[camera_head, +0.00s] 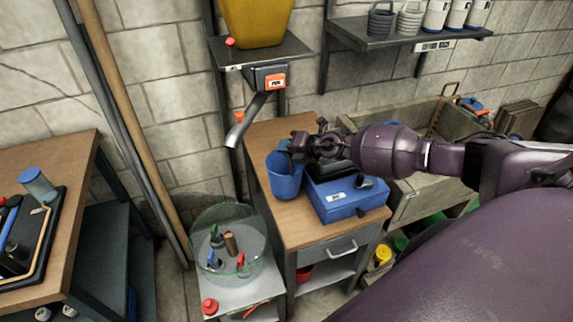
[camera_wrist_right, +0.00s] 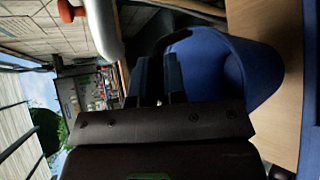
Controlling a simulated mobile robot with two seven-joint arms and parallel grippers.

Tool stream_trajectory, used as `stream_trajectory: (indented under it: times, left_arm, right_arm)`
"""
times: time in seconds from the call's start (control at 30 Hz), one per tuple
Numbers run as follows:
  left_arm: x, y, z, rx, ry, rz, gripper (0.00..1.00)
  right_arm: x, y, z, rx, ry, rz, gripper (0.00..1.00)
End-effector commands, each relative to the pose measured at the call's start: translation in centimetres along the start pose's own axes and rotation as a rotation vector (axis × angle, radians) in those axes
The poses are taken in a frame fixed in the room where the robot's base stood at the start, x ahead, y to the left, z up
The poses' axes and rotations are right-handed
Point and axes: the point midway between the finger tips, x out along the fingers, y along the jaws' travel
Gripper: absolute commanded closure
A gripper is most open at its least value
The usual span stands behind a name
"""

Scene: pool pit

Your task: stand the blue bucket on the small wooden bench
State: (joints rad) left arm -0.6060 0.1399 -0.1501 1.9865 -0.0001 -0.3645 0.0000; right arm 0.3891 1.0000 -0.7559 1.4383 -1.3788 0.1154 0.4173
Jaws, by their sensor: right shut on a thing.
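The blue bucket (camera_head: 284,180) is upright at the left edge of a wooden-topped drawer unit (camera_head: 292,228). My right gripper (camera_head: 297,149) is shut at the bucket's upper edge. In the right wrist view, its fingers (camera_wrist_right: 160,78) are beside the bucket (camera_wrist_right: 248,70), close to its dark curved handle (camera_wrist_right: 168,40). Whether they grip the handle or the rim is unclear, and I cannot tell whether the bucket's base touches the wood. No separate small wooden bench can be made out. My left gripper is not in view.
A blue box (camera_head: 340,200) sits right of the bucket. A glass bowl (camera_head: 228,245) with small bottles stands on a lower shelf to the left. A grey spout (camera_head: 245,120) hangs above, under a yellow container (camera_head: 256,20). The wooden top's front strip is clear.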

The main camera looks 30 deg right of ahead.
Motion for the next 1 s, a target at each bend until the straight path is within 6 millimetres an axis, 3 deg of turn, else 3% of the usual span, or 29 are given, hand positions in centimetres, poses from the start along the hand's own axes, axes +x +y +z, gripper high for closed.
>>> stream_trajectory:
  times: [0.23,0.53,0.9,0.93,1.0]
  left_arm:
    - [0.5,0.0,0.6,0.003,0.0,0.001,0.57]
    - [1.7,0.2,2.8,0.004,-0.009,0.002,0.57]
    - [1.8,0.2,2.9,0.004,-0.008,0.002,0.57]
    - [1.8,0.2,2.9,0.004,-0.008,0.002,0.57]
    - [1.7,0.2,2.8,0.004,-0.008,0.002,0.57]
  right_arm:
    - [0.5,-0.9,-0.5,0.001,0.0,0.001,1.0]
    - [2.0,-3.9,-1.9,0.003,0.001,-0.001,1.0]
    - [2.0,-3.9,-1.8,0.0,0.0,0.0,1.0]
    - [2.0,-3.9,-1.8,0.001,0.001,-0.001,0.85]
    - [2.0,-3.9,-1.8,0.0,0.001,-0.001,0.75]
